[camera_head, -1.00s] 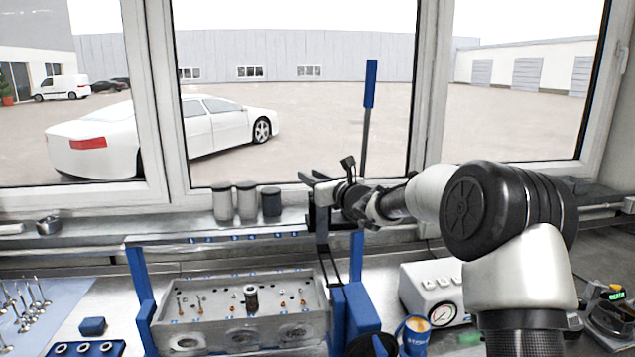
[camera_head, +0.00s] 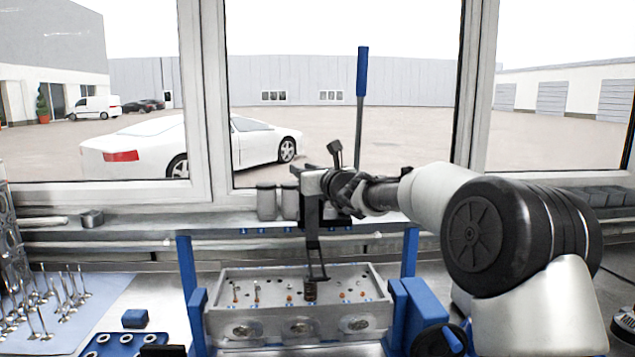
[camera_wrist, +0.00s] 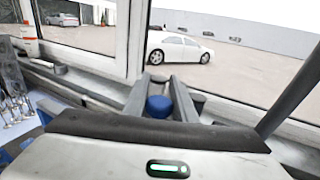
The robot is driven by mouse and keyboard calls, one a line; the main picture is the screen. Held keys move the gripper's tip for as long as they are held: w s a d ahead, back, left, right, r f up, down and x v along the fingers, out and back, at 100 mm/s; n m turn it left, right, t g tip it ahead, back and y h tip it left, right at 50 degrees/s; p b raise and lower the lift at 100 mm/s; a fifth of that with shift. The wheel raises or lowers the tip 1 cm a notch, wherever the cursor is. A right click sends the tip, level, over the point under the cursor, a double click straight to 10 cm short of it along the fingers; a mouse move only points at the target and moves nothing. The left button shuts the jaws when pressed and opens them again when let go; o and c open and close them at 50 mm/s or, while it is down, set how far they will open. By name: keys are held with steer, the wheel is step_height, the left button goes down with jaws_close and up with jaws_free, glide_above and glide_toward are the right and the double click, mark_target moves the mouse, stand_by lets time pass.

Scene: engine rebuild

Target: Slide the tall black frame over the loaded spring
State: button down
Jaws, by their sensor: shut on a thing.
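My gripper (camera_head: 312,180) is shut on the tall black frame (camera_head: 312,222), which hangs upright below it. The frame's lower end is at the loaded spring (camera_head: 310,291), a dark, short cylinder standing in the grey cylinder head (camera_head: 230,322). In this view the frame's foot overlaps the spring's top; I cannot tell whether it is around it or just above or in front. In the wrist view, my gripper fingers (camera_wrist: 163,90) have a round blue piece (camera_wrist: 158,106) between them; the frame's lower part and the spring are hidden there.
Blue stand posts (camera_head: 187,265) flank the cylinder head, and a tall blue-handled lever (camera_head: 362,75) rises behind. Jars (camera_head: 267,202) stand on the sill. Valves (camera_head: 40,310) stand on a pale blue mat at left, beside a blue block (camera_head: 135,318).

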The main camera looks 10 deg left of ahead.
steer(key=shift+s+a+b, duration=0.15)
steer(key=shift+a+b, duration=0.15)
steer(key=shift+a, duration=0.45)
steer(key=c, duration=1.5)
jaws_free()
steer(key=shift+o, duration=0.2)
steer(key=b+v, duration=0.2)
steer(key=v, duration=1.5)
steer(key=shift+s+d, duration=0.2)
